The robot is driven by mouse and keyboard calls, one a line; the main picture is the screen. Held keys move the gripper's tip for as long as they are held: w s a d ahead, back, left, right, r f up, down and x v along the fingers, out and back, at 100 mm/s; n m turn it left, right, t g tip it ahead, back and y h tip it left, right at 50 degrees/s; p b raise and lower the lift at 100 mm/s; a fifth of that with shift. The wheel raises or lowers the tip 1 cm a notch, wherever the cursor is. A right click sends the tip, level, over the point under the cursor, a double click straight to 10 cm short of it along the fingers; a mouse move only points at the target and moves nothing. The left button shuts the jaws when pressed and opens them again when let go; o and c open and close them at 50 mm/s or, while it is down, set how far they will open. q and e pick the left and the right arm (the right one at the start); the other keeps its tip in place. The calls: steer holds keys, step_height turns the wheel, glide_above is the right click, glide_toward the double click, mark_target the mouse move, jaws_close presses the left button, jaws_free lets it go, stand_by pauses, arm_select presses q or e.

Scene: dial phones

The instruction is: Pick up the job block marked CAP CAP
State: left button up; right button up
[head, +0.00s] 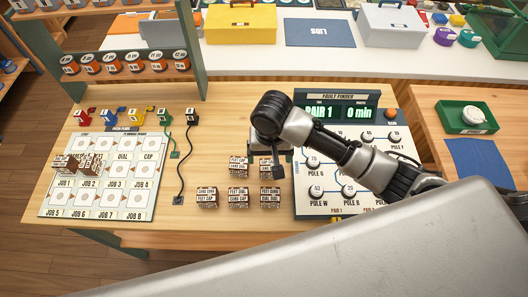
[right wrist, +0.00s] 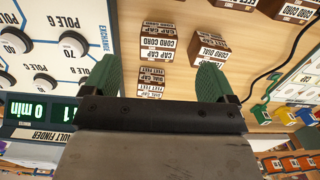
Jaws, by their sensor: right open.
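A brown block with white labels reading CORD CORD and CAP CAP (right wrist: 158,42) stands on the wooden table in the right wrist view. It lies ahead of and between the green fingers of my right gripper (right wrist: 166,72), apart from them. The right gripper is open and empty. In the head view the right gripper (head: 272,150) is over the back of the block group and partly hides it; labels there are too small to match this block surely. My left gripper is not in view.
Another labelled block (right wrist: 150,82) sits between the fingers, nearer the palm; one more block (right wrist: 208,48) is close to the right finger. In the head view, the fault finder panel (head: 335,212) is right of the blocks, and a job board (head: 105,205) is left.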

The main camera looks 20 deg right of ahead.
mark_target(269, 169)
steer(key=shift+w+d+f, duration=0.1)
steer(key=shift+f, duration=0.3)
steer(key=f, duration=0.2)
steer(key=s+f, duration=0.1)
steer(key=shift+s+f, duration=0.1)
steer(key=shift+f, duration=0.3)
steer(key=shift+w+f, duration=0.2)
steer(key=shift+f, duration=0.1)
steer(key=f, duration=0.3)
steer(key=f+p, duration=0.1)
steer(key=shift+w+f, duration=0.15)
steer(key=shift+w, duration=0.2)
steer(key=shift+f, duration=0.3)
steer(key=shift+c, duration=1.6)
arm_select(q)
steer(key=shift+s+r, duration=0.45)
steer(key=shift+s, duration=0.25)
arm_select(e)
steer(key=c, duration=0.7)
